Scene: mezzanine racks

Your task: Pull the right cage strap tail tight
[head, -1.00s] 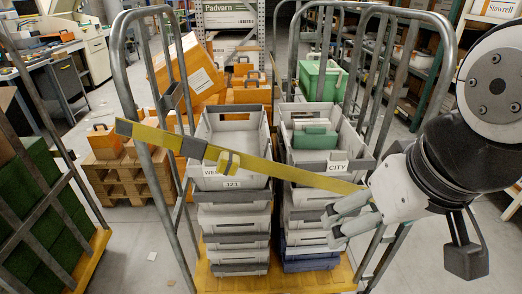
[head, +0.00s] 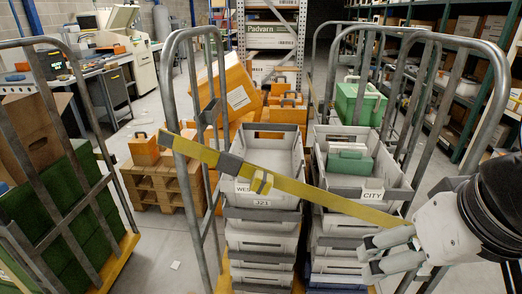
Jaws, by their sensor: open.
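A yellow strap (head: 310,191) runs slantwise across the front of the roll cage (head: 183,110), from the upper left post down to the right side. My gripper (head: 367,257) is at the lower right, in front of the cage's right side, just below the strap's right end. Its fingers are apart and I see nothing between them. The strap's right end is partly hidden near my gripper.
Stacked grey crates (head: 262,215) labelled WEST and CITY fill the cage. Orange cases on a wooden pallet (head: 165,186) are behind.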

